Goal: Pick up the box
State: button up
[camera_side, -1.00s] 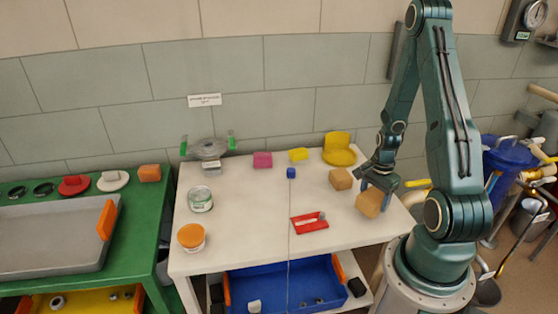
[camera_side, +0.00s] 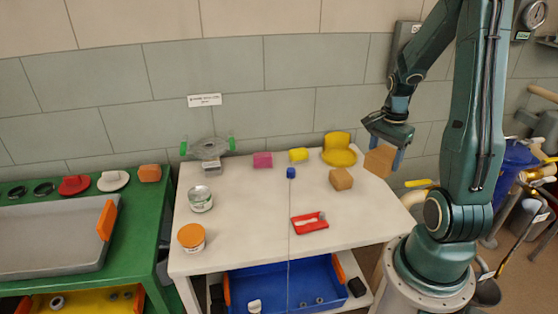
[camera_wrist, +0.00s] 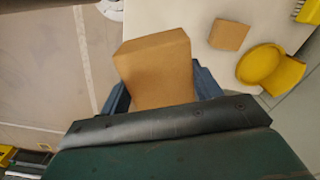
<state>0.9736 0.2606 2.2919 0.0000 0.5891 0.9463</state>
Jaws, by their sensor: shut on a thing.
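A brown box (camera_side: 380,160) is held between the fingers of my gripper (camera_side: 385,150), raised above the right back part of the white table. In the wrist view the box (camera_wrist: 155,70) fills the middle, with the blue fingers of my gripper (camera_wrist: 160,92) closed on its two sides. A second, smaller-looking brown box (camera_side: 341,179) sits on the white table, left of and below the held one. It also shows in the wrist view (camera_wrist: 229,35), apart from my gripper.
The white table (camera_side: 255,220) carries a yellow seat-shaped part (camera_side: 339,150), a red part (camera_side: 309,221), a silver can (camera_side: 200,198), an orange-lidded jar (camera_side: 191,237), and small pink, yellow and blue blocks. The table's front right is clear. A green bench (camera_side: 140,215) stands at left.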

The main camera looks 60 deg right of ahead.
jog(key=shift+r, duration=1.15)
jog(key=shift+w, duration=0.1)
